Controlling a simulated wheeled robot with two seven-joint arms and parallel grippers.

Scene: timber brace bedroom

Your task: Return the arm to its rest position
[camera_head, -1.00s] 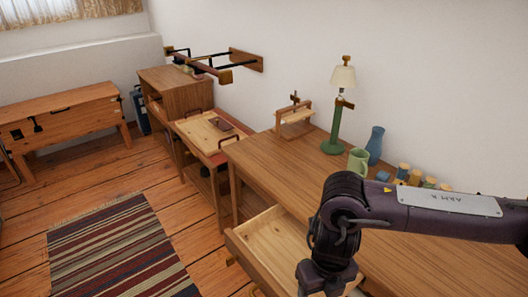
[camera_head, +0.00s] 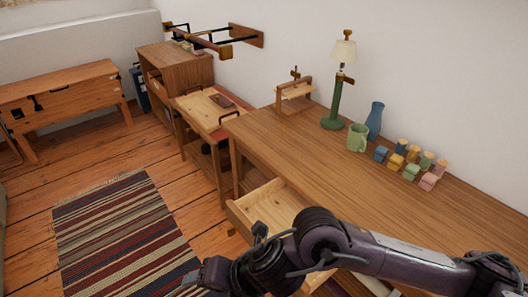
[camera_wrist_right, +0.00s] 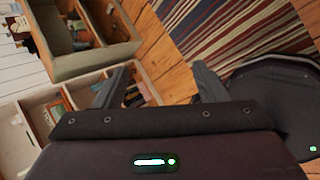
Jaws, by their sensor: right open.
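My right arm (camera_head: 370,252) is dark purple and black. It comes in from the right edge of the head view and lies low across the front of the wooden desk (camera_head: 300,150). Its gripper (camera_head: 200,278) shows at the lower left end of the arm, partly cut off by the bottom of the picture. In the right wrist view the gripper (camera_wrist_right: 162,86) has its two dark fingers apart, with nothing held between them. My left arm and gripper are not in view.
An open, light wood drawer (camera_head: 245,212) juts from the desk near my arm. A lamp (camera_head: 335,100), green mug (camera_head: 357,138), blue vase (camera_head: 374,121) and several coloured blocks (camera_head: 411,172) stand on the desk. A striped rug (camera_head: 125,235) lies on open floor at left.

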